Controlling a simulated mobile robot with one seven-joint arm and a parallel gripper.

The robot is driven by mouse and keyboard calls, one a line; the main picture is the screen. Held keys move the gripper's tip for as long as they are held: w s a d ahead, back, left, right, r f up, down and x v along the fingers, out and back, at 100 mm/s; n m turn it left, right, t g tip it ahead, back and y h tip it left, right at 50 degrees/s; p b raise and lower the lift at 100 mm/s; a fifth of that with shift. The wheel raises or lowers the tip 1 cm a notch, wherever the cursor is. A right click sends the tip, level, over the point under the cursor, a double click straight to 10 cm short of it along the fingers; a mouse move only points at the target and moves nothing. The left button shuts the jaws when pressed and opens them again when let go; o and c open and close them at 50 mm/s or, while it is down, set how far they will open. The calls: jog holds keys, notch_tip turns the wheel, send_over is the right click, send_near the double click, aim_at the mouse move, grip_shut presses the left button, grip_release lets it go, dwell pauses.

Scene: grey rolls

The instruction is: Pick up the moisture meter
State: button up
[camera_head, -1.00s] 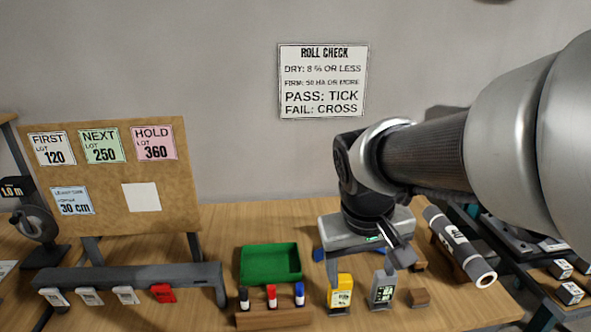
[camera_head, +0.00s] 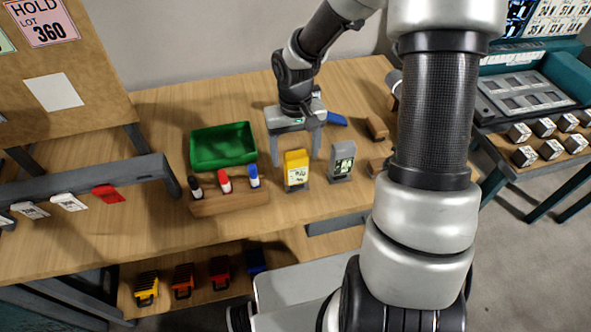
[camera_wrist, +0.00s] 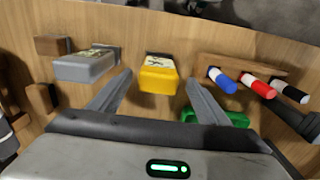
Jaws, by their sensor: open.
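Two small handheld meters stand on the wooden table, one yellow (camera_head: 296,171) and one grey (camera_head: 342,161), each with a display on its front. Their writing is too small to tell which is the moisture meter. In the wrist view the yellow meter (camera_wrist: 159,78) shows between my fingers' lines and the grey meter (camera_wrist: 86,66) is outside them, on the left. My gripper (camera_head: 295,148) is open and empty, pointing down behind the meters in the head view. I cannot tell its exact height, and no contact shows.
A pen holder (camera_head: 232,203) with black, red and blue pens stands left of the yellow meter. A green tray (camera_head: 222,146) is behind it. A small wooden block (camera_head: 377,166) stands right of the grey meter. A rack with tags (camera_head: 88,190) is at left.

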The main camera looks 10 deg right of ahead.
aim_at(296, 172)
notch_tip(296, 172, down, 8)
jog(key=shift+w+d+f+b, duration=0.1)
jog(key=shift+d+f+b, duration=0.1)
jog(key=shift+b, duration=0.15)
jog(key=c, duration=1.3)
jog(key=shift+r, duration=0.1)
jog(key=shift+c, duration=0.2)
notch_tip(296, 172, up, 10)
jog(key=shift+f+p, duration=0.1)
jog(key=shift+p, duration=0.5)
jog(key=o, duration=0.6)
jog(key=shift+c, duration=1.6)
jog(key=shift+r+p, duration=1.2)
jog(key=shift+r, duration=0.4)
